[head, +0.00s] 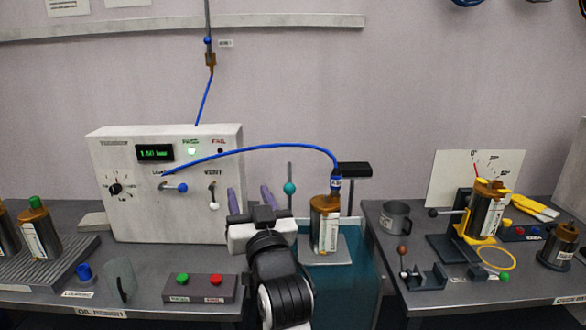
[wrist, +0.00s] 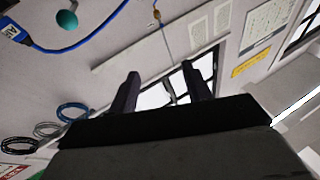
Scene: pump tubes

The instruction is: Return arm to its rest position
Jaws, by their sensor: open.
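My gripper (head: 252,200) is raised in front of the white test box, left of the tube-fitted pump. Its two purple-grey fingers point up and stand apart with nothing between them. In the wrist view the open fingers (wrist: 157,88) point toward the wall and a window, with empty space between them. My black and white wrist and forearm reach up from the bottom of the head view.
The white test box (head: 135,215) reads 1.50 bar, with a green light lit. A blue tube (head: 262,147) arches from it to a brown-topped pump (head: 325,225). Button box (head: 200,288) stands in front.

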